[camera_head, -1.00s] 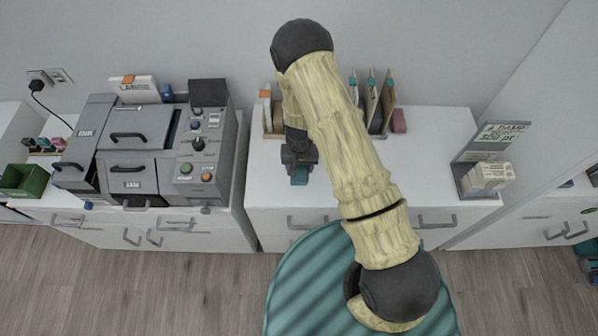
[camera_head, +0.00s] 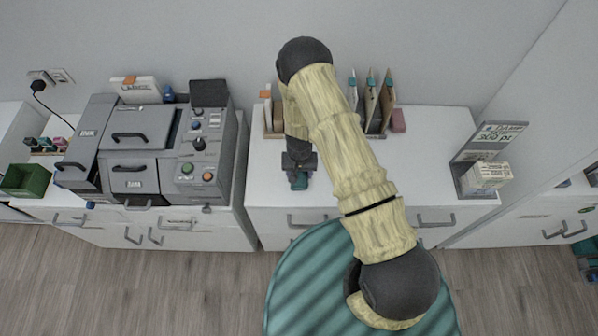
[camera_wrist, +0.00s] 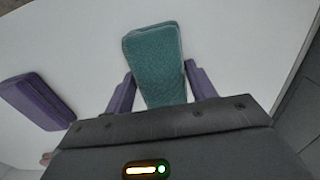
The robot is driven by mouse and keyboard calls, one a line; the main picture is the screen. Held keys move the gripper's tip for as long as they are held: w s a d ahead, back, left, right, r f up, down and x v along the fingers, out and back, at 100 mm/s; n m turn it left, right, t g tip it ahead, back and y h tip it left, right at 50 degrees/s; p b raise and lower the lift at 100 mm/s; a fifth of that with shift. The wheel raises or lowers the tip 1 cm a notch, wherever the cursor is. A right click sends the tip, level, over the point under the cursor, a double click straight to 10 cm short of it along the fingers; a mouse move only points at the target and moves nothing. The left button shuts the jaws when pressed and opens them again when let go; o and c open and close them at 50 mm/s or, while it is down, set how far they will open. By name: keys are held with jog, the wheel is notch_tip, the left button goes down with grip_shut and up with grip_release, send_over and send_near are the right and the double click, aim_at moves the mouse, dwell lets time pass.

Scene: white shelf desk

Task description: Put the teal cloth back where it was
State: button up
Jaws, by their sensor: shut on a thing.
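The teal cloth (camera_wrist: 155,62) is a folded, block-like pad between the two purple-grey fingers of my gripper (camera_wrist: 158,88) in the wrist view. The fingers are shut on its sides, and its far end sticks out beyond them over the white desk top. In the head view my gripper (camera_head: 299,165) points down over the left front part of the middle desk, with the teal cloth (camera_head: 298,181) at its tip. I cannot tell whether the cloth touches the desk.
A purple block (camera_wrist: 38,100) lies on the white surface left of my gripper in the wrist view. Upright folders (camera_head: 373,102) stand behind my arm. A grey machine (camera_head: 150,150) is to the left, and a sign holder (camera_head: 485,160) is at the right. The desk's right middle is clear.

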jog(key=o, duration=1)
jog(key=shift+f, duration=0.1)
jog(key=shift+c, duration=0.2)
jog(key=shift+r, duration=0.2)
notch_tip(320, 180, up, 12)
jog(key=b, duration=0.1)
jog(key=shift+b, duration=0.4)
notch_tip(320, 180, up, 8)
send_over(299, 173)
jog(key=s+d, duration=0.1)
jog(key=d, duration=0.3)
jog(key=s+d+r+t, duration=0.1)
jog(key=s+d+r, duration=0.3)
jog(key=r, duration=0.4)
jog(key=s+d+r+t, duration=0.1)
jog(key=s+d+r, duration=0.4)
jog(key=s+r, duration=0.2)
jog(key=shift+s+d+r+t, duration=0.25)
jog(key=shift+d+r+t, duration=0.05)
jog(key=shift+r, duration=0.2)
